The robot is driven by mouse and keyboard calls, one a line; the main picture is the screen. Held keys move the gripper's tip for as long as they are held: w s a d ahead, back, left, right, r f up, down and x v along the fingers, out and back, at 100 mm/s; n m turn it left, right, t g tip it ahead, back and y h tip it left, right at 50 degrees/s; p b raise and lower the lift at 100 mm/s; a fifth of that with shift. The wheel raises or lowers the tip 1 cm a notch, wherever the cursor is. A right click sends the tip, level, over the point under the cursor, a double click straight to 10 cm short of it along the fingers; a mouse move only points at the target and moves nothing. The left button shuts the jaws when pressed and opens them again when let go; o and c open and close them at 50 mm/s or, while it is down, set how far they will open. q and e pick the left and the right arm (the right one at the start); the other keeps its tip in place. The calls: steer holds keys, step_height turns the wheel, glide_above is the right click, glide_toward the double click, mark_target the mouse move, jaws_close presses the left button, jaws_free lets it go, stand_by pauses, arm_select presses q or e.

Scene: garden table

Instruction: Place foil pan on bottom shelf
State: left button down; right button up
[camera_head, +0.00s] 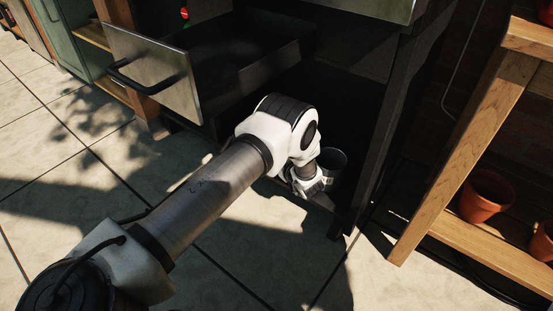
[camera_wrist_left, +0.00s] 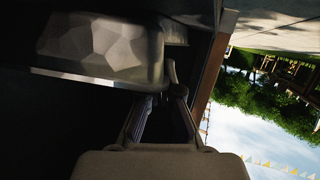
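My left arm reaches into the dark cabinet below the open drawer in the head view. My left gripper (camera_head: 318,182) is low at the cabinet's front edge. A grey metal piece with a rounded rim (camera_head: 332,162), seemingly the foil pan, is right beside it. In the left wrist view the foil pan (camera_wrist_left: 100,45) is large, grey and faceted. The fingers of my left gripper (camera_wrist_left: 164,88) are close together at the pan's edge and appear shut on it. The bottom shelf is mostly hidden by shadow and by my arm. My right gripper is not in view.
The open drawer (camera_head: 150,75) juts out above my arm. A dark cabinet post (camera_head: 378,140) stands just right of the gripper. A wooden rack (camera_head: 450,165) with terracotta pots (camera_head: 485,194) is farther right. The paved floor (camera_head: 285,250) in front is clear.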

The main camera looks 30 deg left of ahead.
arm_select(q)
steer(key=shift+f+b, duration=0.45)
steer(key=shift+f, duration=0.1)
steer(key=c, duration=1.3)
jaws_free()
steer(key=shift+s, duration=0.1)
steer(key=shift+r+p, duration=0.3)
steer(key=p+v, duration=0.1)
steer(key=v, duration=0.1)
steer(key=r+p+v, duration=0.1)
steer(key=p+v, duration=0.1)
steer(key=v, duration=0.1)
steer(key=shift+w+r, duration=0.1)
steer(key=shift+w, duration=0.1)
steer(key=p+v, duration=0.1)
steer(key=v, duration=0.1)
steer(key=p+v, duration=0.1)
steer(key=v, duration=0.1)
steer(key=p+v, duration=0.1)
steer(key=v, duration=0.2)
steer(key=shift+s+f, duration=0.1)
steer(key=shift+f, duration=0.2)
